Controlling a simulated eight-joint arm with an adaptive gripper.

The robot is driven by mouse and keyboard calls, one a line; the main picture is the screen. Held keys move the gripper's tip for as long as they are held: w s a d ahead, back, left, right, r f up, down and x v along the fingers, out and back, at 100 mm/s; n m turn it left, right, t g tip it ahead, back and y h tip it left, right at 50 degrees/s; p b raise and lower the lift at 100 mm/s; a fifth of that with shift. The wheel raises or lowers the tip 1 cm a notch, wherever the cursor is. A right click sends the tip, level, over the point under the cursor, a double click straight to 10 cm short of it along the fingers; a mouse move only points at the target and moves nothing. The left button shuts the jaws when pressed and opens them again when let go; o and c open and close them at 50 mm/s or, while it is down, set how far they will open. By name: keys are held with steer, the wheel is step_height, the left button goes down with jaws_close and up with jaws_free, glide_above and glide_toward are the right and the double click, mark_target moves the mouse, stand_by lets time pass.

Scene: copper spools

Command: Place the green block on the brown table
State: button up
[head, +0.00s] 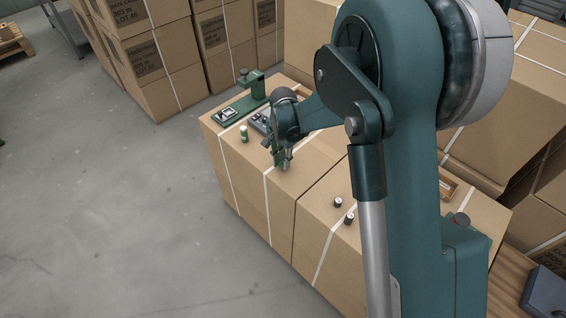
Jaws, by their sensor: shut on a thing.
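My gripper (284,164) points down over the top of the cardboard boxes, near the front edge. It is shut on a small green thing (276,159), mostly hidden by the fingers. It looks like the green block, but its shape is too small to tell. I cannot tell whether it touches the box below. A brown wooden surface (508,262), perhaps the brown table, shows at the lower right, partly hidden behind my arm.
A green-and-white cylinder (244,134) stands left of my gripper, near a green stand (247,88) and a dark grey item (259,122). A dark box (545,292) sits at the lower right.

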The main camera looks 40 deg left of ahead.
steer(key=shift+f, duration=0.3)
steer(key=shift+f, duration=0.15)
steer(key=o, duration=0.7)
steer(key=shift+r, duration=0.25)
step_height(320, 180, up, 12)
steer(key=p, duration=0.1)
stand_by(0.3)
steer(key=shift+f, duration=0.1)
stand_by(0.4)
stand_by(0.4)
